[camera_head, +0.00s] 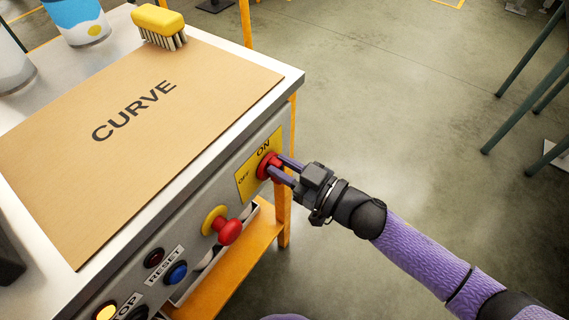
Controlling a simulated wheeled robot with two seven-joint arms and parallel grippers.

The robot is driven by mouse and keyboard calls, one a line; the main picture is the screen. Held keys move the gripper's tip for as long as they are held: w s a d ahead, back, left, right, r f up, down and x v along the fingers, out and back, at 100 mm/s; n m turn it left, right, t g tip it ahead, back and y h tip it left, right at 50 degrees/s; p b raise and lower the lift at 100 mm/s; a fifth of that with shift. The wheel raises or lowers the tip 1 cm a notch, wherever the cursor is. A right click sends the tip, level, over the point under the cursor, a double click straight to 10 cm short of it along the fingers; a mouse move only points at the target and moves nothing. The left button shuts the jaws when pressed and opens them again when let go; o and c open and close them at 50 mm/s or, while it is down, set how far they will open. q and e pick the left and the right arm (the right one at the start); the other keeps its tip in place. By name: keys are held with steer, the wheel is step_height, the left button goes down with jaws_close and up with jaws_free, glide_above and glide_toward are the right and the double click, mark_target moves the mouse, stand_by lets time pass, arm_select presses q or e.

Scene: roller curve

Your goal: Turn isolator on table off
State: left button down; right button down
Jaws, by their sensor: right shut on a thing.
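The isolator (264,165) is a red rotary knob on a yellow plate on the table's front panel. The plate carries the words ON and OFF. My right gripper (276,169) comes in from the right and is shut on the red knob, with its two fingers on either side of it. The fingers hide part of the knob, so I cannot tell exactly which way it points. The table (290,84) has a pale top edge. My left gripper does not show.
A red mushroom button (229,231) on a yellow base sits lower left of the isolator. A blue reset button (176,273) and a dark red button (154,257) are further left. A cardboard sheet (190,110) marked CURVE and a yellow brush (158,22) lie on top.

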mark_target(262, 179)
steer(key=n, duration=0.2)
steer(key=s+n+p, duration=0.1)
steer(key=n, duration=0.2)
steer(key=a+n, duration=0.1)
steer(key=n, duration=0.1)
steer(key=shift+s+f+n, duration=0.2)
steer(key=shift+f+n, duration=0.1)
steer(key=shift+f, duration=0.05)
steer(key=n, duration=0.3)
steer(key=shift+s+a+f+n, duration=0.2)
steer(key=shift+f+n, duration=0.1)
steer(key=shift+f, duration=0.1)
steer(key=n, duration=0.3)
steer(key=shift+s+f, duration=0.15)
steer(key=shift+f, duration=0.25)
steer(key=shift+f+n+b, duration=0.2)
steer(key=shift+n+b, duration=0.3)
steer(key=shift+n, duration=0.5)
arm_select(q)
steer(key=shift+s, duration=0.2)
arm_select(e)
steer(key=shift+f+n, duration=0.1)
steer(key=shift+n, duration=0.4)
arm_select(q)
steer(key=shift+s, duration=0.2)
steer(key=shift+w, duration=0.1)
